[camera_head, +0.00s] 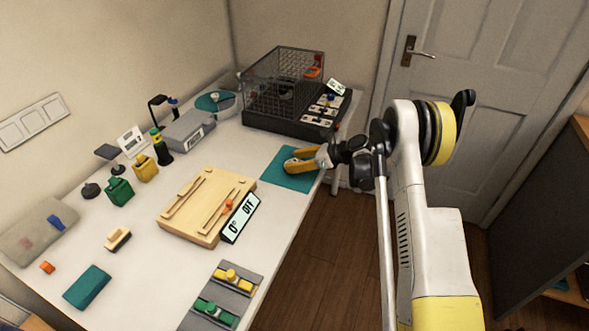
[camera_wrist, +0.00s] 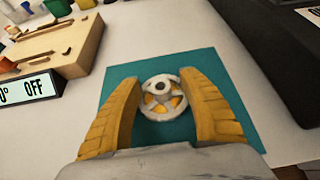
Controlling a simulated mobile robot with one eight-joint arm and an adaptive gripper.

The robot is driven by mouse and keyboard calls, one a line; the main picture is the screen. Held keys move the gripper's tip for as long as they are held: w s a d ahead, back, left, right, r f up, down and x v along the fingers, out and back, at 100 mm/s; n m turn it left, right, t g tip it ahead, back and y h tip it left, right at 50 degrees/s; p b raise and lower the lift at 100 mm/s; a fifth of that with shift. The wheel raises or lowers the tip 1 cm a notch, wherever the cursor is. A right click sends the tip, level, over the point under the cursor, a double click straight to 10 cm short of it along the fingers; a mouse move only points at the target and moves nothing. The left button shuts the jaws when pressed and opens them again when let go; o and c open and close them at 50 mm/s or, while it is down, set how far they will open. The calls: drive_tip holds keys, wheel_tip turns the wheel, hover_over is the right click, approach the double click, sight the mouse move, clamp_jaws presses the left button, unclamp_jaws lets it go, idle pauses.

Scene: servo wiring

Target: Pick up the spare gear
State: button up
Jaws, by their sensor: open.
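My gripper (camera_wrist: 160,80) has two yellow fingers, open, one on each side of the gear. A finger-to-gear contact cannot be made out. In the head view my gripper (camera_head: 303,160) is low over the teal mat (camera_head: 283,180) at the table's right edge, and the gear is mostly hidden there.
A wooden board (camera_head: 205,203) with a display reading "0° OFF" (camera_head: 240,218) stands left of the mat. A black caged machine (camera_head: 284,90) stands behind it. A grey tray with yellow and green parts (camera_head: 207,322) lies at the front. White table surface between them is clear.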

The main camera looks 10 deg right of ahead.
clamp_jaws()
drive_tip(key=shift+r, duration=0.15)
